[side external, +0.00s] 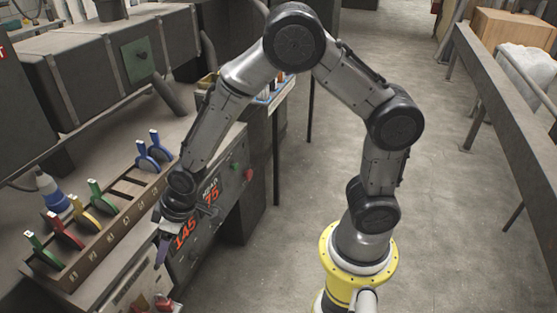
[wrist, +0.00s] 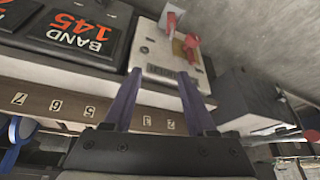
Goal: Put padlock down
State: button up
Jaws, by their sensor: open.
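My gripper (side external: 162,250) points down in front of the bench in the side view. Its two purple fingers are open and apart in the wrist view (wrist: 159,78), with nothing between them. A small red thing that looks like the padlock (wrist: 191,42) is at the far end of a pale panel (wrist: 158,50), beyond my fingertips. Another red and white piece (wrist: 170,21) is beside it. In the side view, red pieces (side external: 163,302) show at the bottom edge, below my gripper and partly cut off. I cannot tell the padlock's exact shape or whether it hangs.
A numbered rack (side external: 110,233) holds several coloured-handled tools along the bench. A black panel with orange numbers (side external: 184,235) is on the bench front beside my gripper. A blue and white cone-shaped object (side external: 52,192) stands behind the rack. The floor (side external: 305,215) to the right is clear.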

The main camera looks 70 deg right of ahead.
jog(key=s+d+r+m, duration=0.1)
jog(key=s+d+r, duration=0.15)
jog(key=r, duration=0.35)
jog(key=s+d+r, duration=0.2)
jog(key=d+r, duration=0.1)
jog(key=r, duration=0.3)
jog(key=s+d+r+m, duration=0.1)
jog(key=s+d+r, duration=0.2)
jog(key=s, duration=0.3)
jog(key=s+d+r+h, duration=0.1)
jog(key=s+d+r, duration=0.1)
jog(key=s, duration=0.4)
jog(key=s+d+r+m+t, duration=0.1)
jog(key=s+d+r, duration=0.2)
jog(key=s, duration=0.4)
jog(key=shift+d+r+m+h, duration=0.3)
jog(key=shift+d+h, duration=0.1)
jog(key=shift+d, duration=0.15)
